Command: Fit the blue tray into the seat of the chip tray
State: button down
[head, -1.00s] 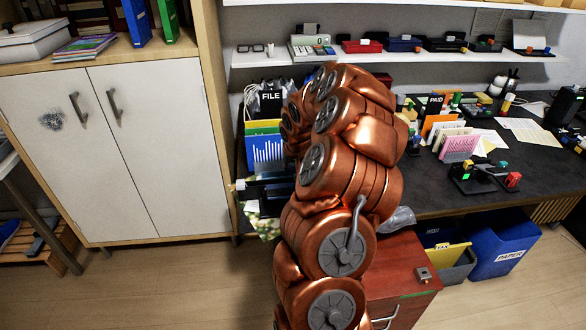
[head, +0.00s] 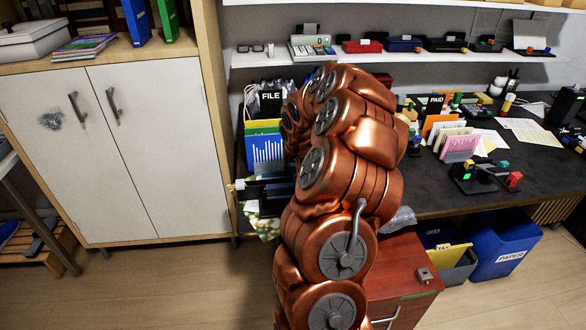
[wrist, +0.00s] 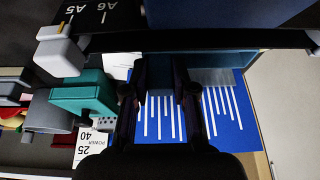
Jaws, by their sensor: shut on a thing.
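My gripper (wrist: 161,78) shows in the wrist view, its two dark fingers closed around a dark blue piece. This looks like the blue tray (wrist: 215,58), a strip running right from between the fingers. It lies close below a long black bar, part of a dark device marked A5 and A6 (wrist: 88,15). I cannot tell whether tray and bar touch. A brighter blue panel (wrist: 225,12) lies beyond the bar. The chip tray's seat cannot be made out. In the head view the dark device (head: 268,186) shows at the desk's left end; my arm hides my gripper.
A blue striped sheet (wrist: 218,112) lies behind the fingers. A teal item (wrist: 85,98) and a white block (wrist: 60,52) are close on the left. In the head view, coloured folders (head: 264,143) stand behind the device. A red-brown drawer unit (head: 405,268) stands below.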

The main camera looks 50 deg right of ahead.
jog(key=shift+f+b, duration=1.3)
jog(key=shift+f, duration=0.1)
jog(key=c, duration=0.9)
grip_release()
jog(key=shift+f, duration=0.1)
jog(key=shift+o, duration=0.2)
jog(key=shift+a, duration=0.1)
jog(key=v, duration=1.2)
jog(key=shift+w, duration=0.1)
